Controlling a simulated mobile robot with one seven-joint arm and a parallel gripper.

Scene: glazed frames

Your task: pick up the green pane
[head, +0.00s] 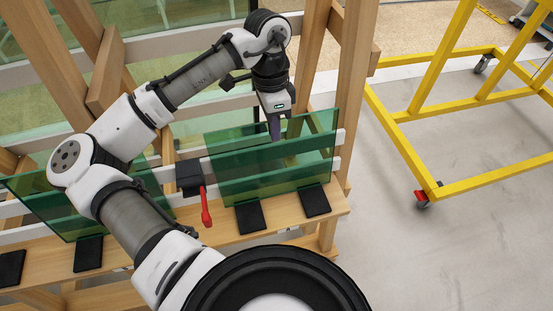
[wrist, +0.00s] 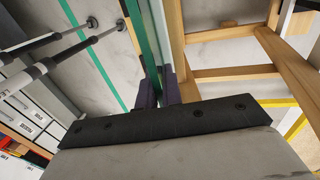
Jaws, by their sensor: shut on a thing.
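A green see-through pane (head: 240,178) stands on the ledge of a wooden rack (head: 335,207), leaning back against its white rails. My gripper (head: 274,130) comes down from above onto the pane's top edge, right of its middle. In the wrist view the pane (wrist: 150,45) shows almost edge-on, running up from between the two dark fingers of my gripper (wrist: 158,95). The fingers are shut on it. The pane's lower edge is near the black pads; whether it touches them is hard to tell. A second green pane (head: 55,212) stands farther left, partly hidden by my arm.
A black block with a red handle (head: 206,207) sits at the pane's left edge. Black pads (head: 250,217) lie along the ledge. Wooden uprights (head: 311,55) stand behind. A yellow wheeled frame (head: 430,120) is at the right, with clear floor (head: 430,250) in front.

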